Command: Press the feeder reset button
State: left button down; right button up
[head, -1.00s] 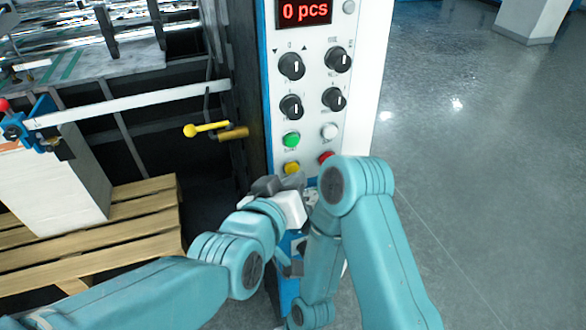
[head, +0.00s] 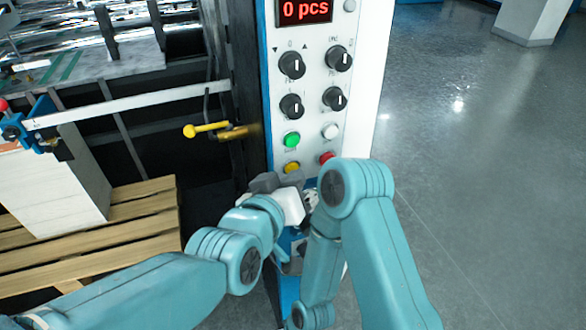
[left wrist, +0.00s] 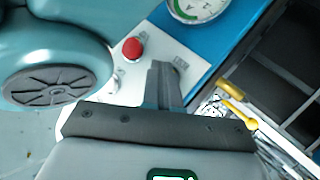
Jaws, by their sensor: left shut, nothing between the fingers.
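The control panel (head: 311,110) has a green button (head: 292,139), a white button (head: 330,131), a yellow button (head: 292,167) and a red button (head: 327,158). I cannot read their labels. My left gripper (head: 268,182) is shut and empty, just below and left of the yellow button. In the left wrist view, its closed fingers (left wrist: 165,76) are over the white panel, beside the red button (left wrist: 132,48). The yellow button does not show there. Whether the fingertips touch the panel, I cannot tell. My right arm is folded in front of the panel's lower part; its gripper is not in view.
Several black knobs (head: 291,66) and a red display (head: 304,11) reading "0 pcs" are higher on the panel. A yellow-handled lever (head: 205,129) sticks out left of it. A pallet (head: 145,205) carries a white stack (head: 50,190). The floor at right is clear.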

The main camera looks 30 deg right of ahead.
pick_arm(q)
jog(key=shift+s+a, duration=0.2)
jog(key=shift+s, duration=0.55)
jog(key=s, duration=0.2)
jog(key=s+a, duration=0.1)
jog(key=s, duration=0.2)
jog(key=shift+f, duration=0.15)
dwell(0.4)
